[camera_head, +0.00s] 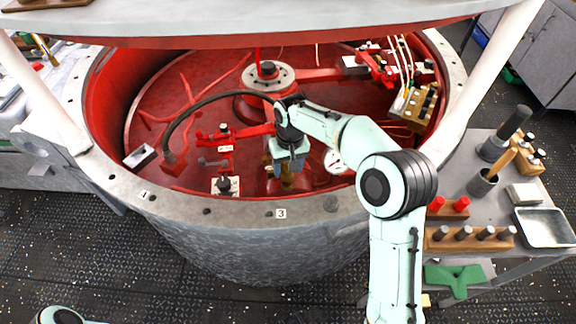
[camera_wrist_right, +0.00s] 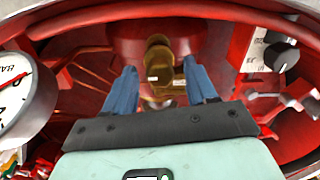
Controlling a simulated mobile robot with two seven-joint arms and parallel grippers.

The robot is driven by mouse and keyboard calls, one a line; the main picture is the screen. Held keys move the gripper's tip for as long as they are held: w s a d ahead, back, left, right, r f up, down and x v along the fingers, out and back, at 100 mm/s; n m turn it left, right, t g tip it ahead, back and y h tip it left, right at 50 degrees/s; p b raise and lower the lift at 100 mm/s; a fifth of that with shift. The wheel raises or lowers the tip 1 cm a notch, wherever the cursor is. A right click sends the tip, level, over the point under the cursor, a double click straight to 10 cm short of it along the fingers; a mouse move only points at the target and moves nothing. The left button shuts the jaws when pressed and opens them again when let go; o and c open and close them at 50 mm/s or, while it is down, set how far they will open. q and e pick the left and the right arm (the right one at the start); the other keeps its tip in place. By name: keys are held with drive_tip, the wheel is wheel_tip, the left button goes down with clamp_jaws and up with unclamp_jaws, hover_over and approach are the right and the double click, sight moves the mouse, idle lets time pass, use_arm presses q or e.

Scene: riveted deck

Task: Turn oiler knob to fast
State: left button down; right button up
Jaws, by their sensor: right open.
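My right gripper (camera_head: 288,170) reaches down inside the red tub, near its front wall. In the right wrist view its two blue fingers (camera_wrist_right: 160,78) are apart, with a brass fitting (camera_wrist_right: 158,58) showing between and beyond them. This fitting looks like the oiler with its knob; two small pale labels sit on it, too small to read. In the head view the brass fitting (camera_head: 289,184) is partly hidden beneath the gripper. Whether the fingers touch it I cannot tell. My left gripper is out of view.
A black knob on a white plate (camera_head: 225,185) also shows in the wrist view (camera_wrist_right: 281,56). A round gauge (camera_wrist_right: 22,95) is on the other side. A curved dark hose (camera_head: 205,100) and the tub rim (camera_head: 240,208) lie close by. A tool cart (camera_head: 470,210) stands right.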

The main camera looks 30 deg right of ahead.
drive_tip(key=c, duration=1.1)
drive_tip(key=shift+o, duration=0.2)
